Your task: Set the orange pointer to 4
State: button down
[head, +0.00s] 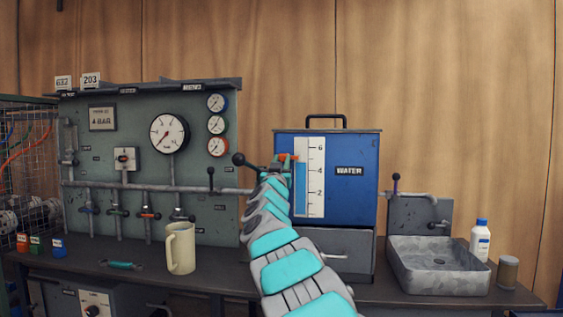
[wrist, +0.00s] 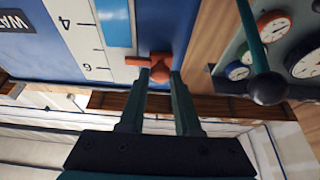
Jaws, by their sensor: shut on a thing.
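The orange pointer (wrist: 158,64) sits at the edge of the white scale (wrist: 84,42) in the wrist view. Its flat tip points across at the scale, above the 4 mark on the side of the 6. In the head view the pointer (head: 283,157) shows at the scale's left edge, level between the 4 and the 6. My gripper (wrist: 160,80) is shut on the pointer's knob, one finger on each side. In the head view my gripper (head: 277,167) is partly hidden by my arm. The blue column on the scale (head: 301,185) ends a little below the pointer.
The scale is on the blue water tank (head: 354,200). A black ball-ended lever (head: 239,159) stands close left of my gripper, and its ball (wrist: 268,88) shows in the wrist view. A gauge panel (head: 110,150) is at left, a mug (head: 181,250) below, a sink (head: 438,265) at right.

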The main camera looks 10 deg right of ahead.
notch_tip(320, 180, down, 4)
jog(key=shift+f+b, duration=0.1)
jog(key=shift+b, duration=0.8)
jog(key=c, duration=0.6)
grip_release()
jog(key=shift+s, duration=0.1)
jog(key=shift+b+v, duration=0.9)
jog(key=shift+v, duration=2.95)
